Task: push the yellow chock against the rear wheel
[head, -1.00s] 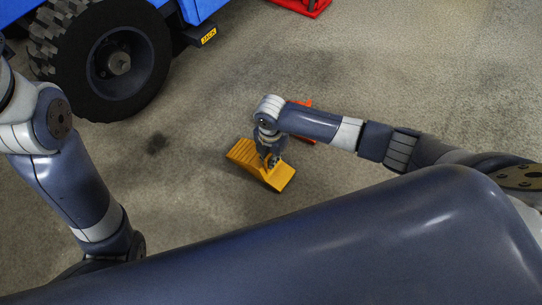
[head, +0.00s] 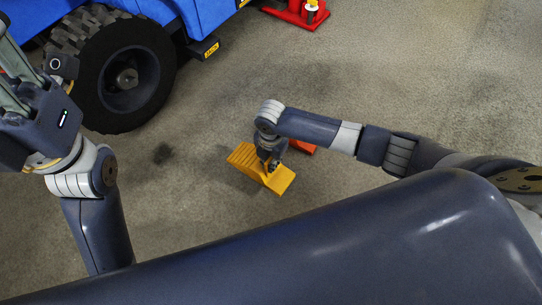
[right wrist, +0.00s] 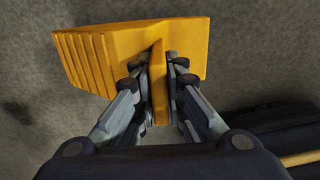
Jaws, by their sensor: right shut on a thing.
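The yellow chock (head: 243,160) is on or just above the concrete floor, with ridges on its left sloping side. It also shows in the right wrist view (right wrist: 85,60). My right gripper (head: 270,166) is shut on the chock's upright middle rib, one finger on each side (right wrist: 160,80). The rear wheel (head: 126,77), a black knobbly tyre under a blue vehicle, stands at the upper left. A stretch of floor separates it from the chock. My left gripper (head: 12,75) is raised at the left edge, clear of the chock; its fingers are partly cut off.
A red stand (head: 297,12) is at the top. An orange thing (head: 303,147) lies partly hidden behind my right arm. Floor between chock and wheel is clear.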

